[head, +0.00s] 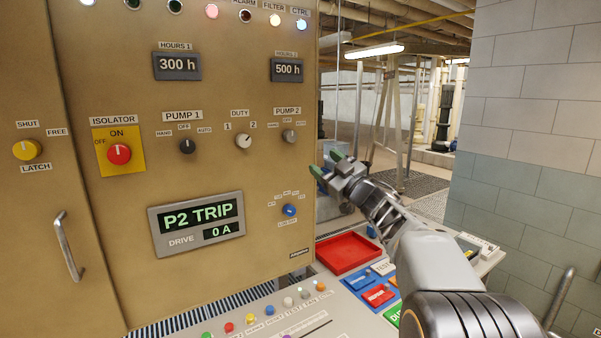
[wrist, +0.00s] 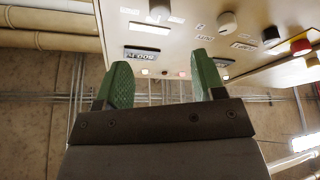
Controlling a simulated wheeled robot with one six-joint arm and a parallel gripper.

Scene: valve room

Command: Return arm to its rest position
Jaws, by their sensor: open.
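My gripper (head: 327,163) is raised in front of the right edge of the tan control panel (head: 262,245), near the Pump 2 knob (head: 289,135) and above the blue knob (head: 289,210). In the wrist view my gripper (wrist: 160,80) shows two green fingers spread apart with nothing between them. My arm reaches up and left from the bottom right of the head view. The fingers appear clear of the panel, though the exact gap cannot be told.
A red tray (head: 345,254) sits on the desk below my gripper. A sloped console with colored buttons (head: 252,318) runs along the bottom. A grey block wall (head: 540,150) stands at the right. A yellow isolator plate (head: 101,162) with a red knob is on the panel.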

